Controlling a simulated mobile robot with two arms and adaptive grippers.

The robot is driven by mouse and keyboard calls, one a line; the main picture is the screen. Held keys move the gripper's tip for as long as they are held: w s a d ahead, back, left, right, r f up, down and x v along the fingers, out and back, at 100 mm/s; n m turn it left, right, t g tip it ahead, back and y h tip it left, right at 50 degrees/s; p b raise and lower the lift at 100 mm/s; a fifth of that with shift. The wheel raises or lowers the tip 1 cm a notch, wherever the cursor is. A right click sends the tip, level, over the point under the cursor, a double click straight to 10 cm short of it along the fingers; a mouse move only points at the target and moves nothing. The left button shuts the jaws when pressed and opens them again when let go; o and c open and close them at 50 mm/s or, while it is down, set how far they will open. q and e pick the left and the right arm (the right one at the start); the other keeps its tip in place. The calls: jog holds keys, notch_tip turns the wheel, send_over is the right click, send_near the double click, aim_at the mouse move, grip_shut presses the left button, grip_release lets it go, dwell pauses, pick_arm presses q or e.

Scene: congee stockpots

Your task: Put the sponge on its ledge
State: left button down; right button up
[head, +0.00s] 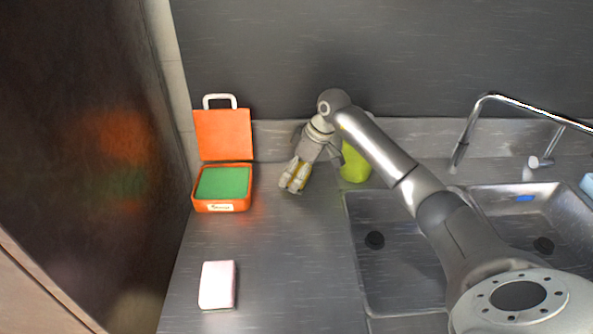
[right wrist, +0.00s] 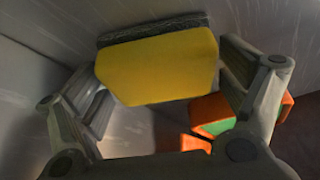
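The sponge, a yellow block with a dark grey layer, shows large in the right wrist view (right wrist: 160,65) and as a small yellow patch in the head view (head: 299,176). My right gripper (head: 293,186) points down over the back of the counter, right of the orange box. Its fingers meet both sides of the sponge, which appears to be held. Whether the sponge touches the surface below is unclear. A grey raised ledge (head: 270,142) runs along the back wall behind the gripper. My left gripper is not in view.
An open orange box (head: 221,207) with green contents stands left. A pale pink block (head: 217,285) lies at front left. A lime-green object (head: 354,165) stands behind my right arm. The steel sink (head: 385,270) and faucet (head: 490,97) are right. The middle counter is clear.

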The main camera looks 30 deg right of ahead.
jog(key=shift+r, duration=0.1)
dwell(0.3)
jog(key=v, duration=1.2)
jog(key=shift+b, duration=0.45)
